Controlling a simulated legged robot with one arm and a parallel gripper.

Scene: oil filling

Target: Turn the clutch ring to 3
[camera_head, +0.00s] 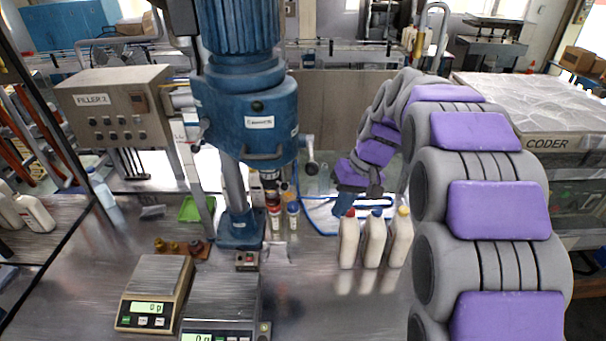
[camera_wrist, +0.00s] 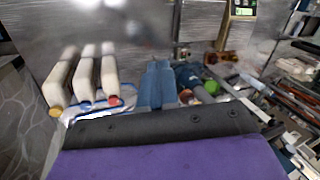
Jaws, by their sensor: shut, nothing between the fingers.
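The blue upright machine (camera_head: 250,110) stands at the centre of the head view, with a vertical column and a foot on the metal bench. I cannot clearly pick out the clutch ring or any number on it. My gripper (camera_head: 343,205) is to the right of the machine, pointing down behind the white bottles. In the wrist view my gripper's blue-grey fingers (camera_wrist: 157,82) are together and empty. The machine's lower blue part (camera_wrist: 190,76) shows just right of the fingers there, apart from them as far as I can see.
Three white bottles with red, blue and yellow caps (camera_head: 374,240) stand in front of my gripper. Small bottles (camera_head: 284,217) stand by the machine's foot. Two scales (camera_head: 155,290) and a filler control box (camera_head: 116,108) are left. The bench front right is clear.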

